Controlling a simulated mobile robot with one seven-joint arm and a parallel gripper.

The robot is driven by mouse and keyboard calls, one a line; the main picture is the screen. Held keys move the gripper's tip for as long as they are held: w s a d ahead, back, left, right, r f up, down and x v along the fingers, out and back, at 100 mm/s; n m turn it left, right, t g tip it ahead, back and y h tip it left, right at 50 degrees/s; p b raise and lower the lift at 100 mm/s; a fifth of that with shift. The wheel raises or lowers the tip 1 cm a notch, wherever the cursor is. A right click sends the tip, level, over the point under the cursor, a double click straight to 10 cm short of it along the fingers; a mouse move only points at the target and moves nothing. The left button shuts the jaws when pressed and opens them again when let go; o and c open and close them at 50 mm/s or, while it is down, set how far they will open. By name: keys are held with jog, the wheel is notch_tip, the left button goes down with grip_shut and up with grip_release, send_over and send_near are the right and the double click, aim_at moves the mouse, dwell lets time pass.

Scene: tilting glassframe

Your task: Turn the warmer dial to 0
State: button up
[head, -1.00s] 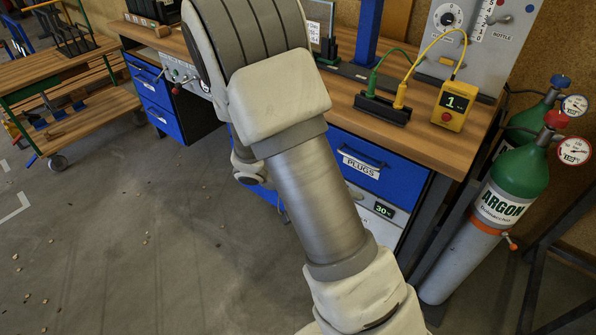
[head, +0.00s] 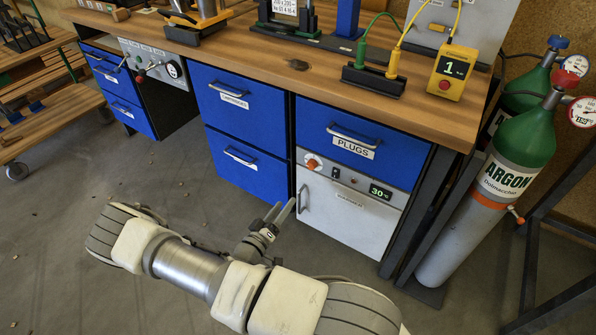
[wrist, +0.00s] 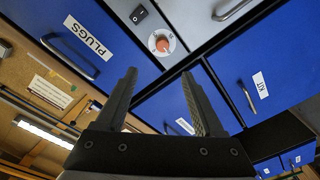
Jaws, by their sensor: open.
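The warmer (head: 345,214) is a pale cabinet under the PLUGS drawer, with a door handle at its left and a small display (head: 380,192) reading about 30. Its dial (head: 312,163) is a small orange-red and white knob at the panel's upper left. In the wrist view the dial (wrist: 162,42) shows just beyond the fingertips, roughly centred between them. My gripper (head: 284,203) is open and empty, below and left of the dial and apart from it. Its two dark fingers also show in the wrist view (wrist: 159,74).
The PLUGS drawer (head: 350,142) with its protruding handle is right above the warmer panel. Other blue drawers (head: 240,103) stand to the left. A black rocker switch (wrist: 139,14) is beside the dial. An argon cylinder (head: 505,175) stands at right. The floor in front is clear.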

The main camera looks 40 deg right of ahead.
jog(key=b, duration=0.5)
send_near(311, 167)
jog(key=x, duration=0.8)
jog(key=shift+w+d+f, duration=0.15)
jog(key=shift+w+d, duration=0.05)
jog(key=shift+d, duration=0.05)
grip_shut()
